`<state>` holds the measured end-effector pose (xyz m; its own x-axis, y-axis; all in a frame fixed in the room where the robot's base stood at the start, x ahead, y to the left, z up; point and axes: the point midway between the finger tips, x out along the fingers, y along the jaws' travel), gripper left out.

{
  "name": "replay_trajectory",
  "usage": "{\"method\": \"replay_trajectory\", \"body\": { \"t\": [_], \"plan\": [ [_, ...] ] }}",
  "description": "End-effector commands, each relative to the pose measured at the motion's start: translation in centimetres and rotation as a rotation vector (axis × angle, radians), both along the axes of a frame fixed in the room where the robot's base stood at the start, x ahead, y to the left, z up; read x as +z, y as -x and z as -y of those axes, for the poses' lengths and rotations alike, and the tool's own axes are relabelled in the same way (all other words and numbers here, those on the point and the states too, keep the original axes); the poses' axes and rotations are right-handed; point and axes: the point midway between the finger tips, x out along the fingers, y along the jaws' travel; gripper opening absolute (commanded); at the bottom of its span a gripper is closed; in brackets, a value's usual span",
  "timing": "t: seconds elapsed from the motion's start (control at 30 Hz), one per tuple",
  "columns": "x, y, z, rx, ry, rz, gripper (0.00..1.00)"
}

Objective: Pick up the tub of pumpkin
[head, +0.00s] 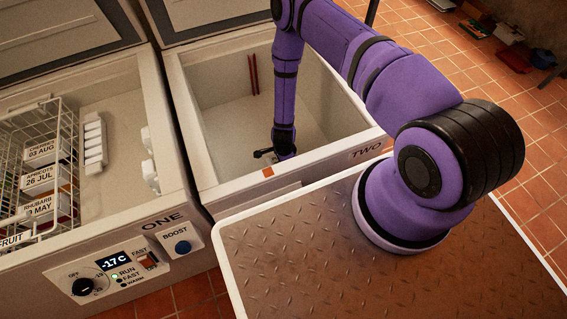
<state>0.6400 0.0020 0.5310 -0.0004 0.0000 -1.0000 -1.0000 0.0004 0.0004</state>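No tub labelled pumpkin shows in the head view. My gripper (264,154) is down inside the open chest freezer marked TWO (190,130), close to its front wall. It shows small and dark, and I cannot tell whether its fingers are open or shut, or whether it holds anything. The front rim and my arm hide part of that freezer's floor. The floor that shows looks pale and bare.
Freezer TWO's walls and rim surround my gripper. Two dark red strips (253,75) stand against its back wall. Freezer ONE has white frosty blocks (95,142) inside, and a front panel (120,272) reading -17C. Several items (510,50) lie on the tiled floor at far right.

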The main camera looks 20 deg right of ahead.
Motion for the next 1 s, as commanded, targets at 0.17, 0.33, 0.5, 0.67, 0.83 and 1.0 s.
{"method": "replay_trajectory", "body": {
  "t": [0.17, 0.33, 0.5, 0.67, 0.83, 1.0],
  "plan": [
    [-1.06, -0.01, 0.0, 0.0, 0.0, 0.0, 1.0],
    [-1.07, -0.03, -0.01, 0.0, 0.0, 0.0, 1.0],
    [-1.06, -0.02, -0.01, 0.0, 0.0, 0.0, 0.7],
    [-1.05, -0.02, -0.02, 0.0, 0.0, 0.0, 0.33],
    [-1.03, -0.04, -0.03, 0.0, 0.0, 0.001, 0.3],
    [-0.52, -0.05, -0.03, 0.0, 0.0, 0.001, 0.3]
  ]
}}
